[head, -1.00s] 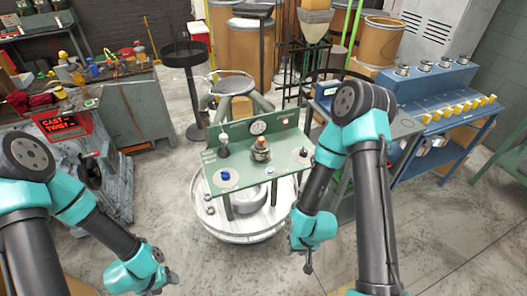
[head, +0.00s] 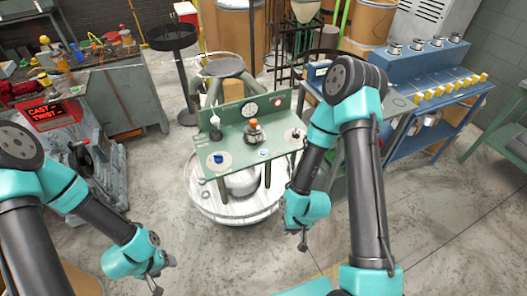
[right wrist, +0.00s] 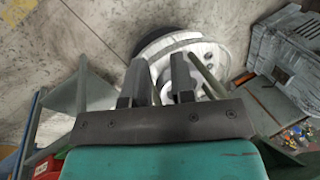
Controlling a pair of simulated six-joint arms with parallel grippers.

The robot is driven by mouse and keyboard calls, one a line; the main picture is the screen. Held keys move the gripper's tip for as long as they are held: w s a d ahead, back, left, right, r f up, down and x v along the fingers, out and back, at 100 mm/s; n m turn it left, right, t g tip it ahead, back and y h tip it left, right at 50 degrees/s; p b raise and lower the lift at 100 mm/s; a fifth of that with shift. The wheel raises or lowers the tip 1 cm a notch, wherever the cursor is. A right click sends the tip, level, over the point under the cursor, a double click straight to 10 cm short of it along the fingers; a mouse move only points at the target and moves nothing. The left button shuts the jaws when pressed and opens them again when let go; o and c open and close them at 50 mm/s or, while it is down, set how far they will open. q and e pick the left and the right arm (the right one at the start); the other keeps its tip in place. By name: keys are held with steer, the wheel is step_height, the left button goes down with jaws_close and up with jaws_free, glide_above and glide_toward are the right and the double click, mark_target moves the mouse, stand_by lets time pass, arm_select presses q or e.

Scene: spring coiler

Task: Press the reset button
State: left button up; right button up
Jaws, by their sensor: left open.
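A green bench panel (head: 236,139) stands in the middle of the head view. On it are a blue knob-like button (head: 218,158) on a pale disc at the left, an orange-topped fixture (head: 254,129) in the centre, and a small blue-and-white piece (head: 264,153) at the front. I cannot tell which is the reset button. My left gripper (head: 160,280) is open and empty, low in front and left of the bench. My right gripper (head: 303,240) hangs right of and in front of the bench; in the right wrist view its fingers (right wrist: 161,80) are apart, nothing between them.
A round white platform (head: 210,209) is under the bench. A grey machine with a red "CAST TWIST" sign (head: 55,113) is at the left. A blue bench (head: 440,105) with yellow blocks is at the right. The floor in front is clear.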

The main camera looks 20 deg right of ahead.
jaws_close()
stand_by(1.4)
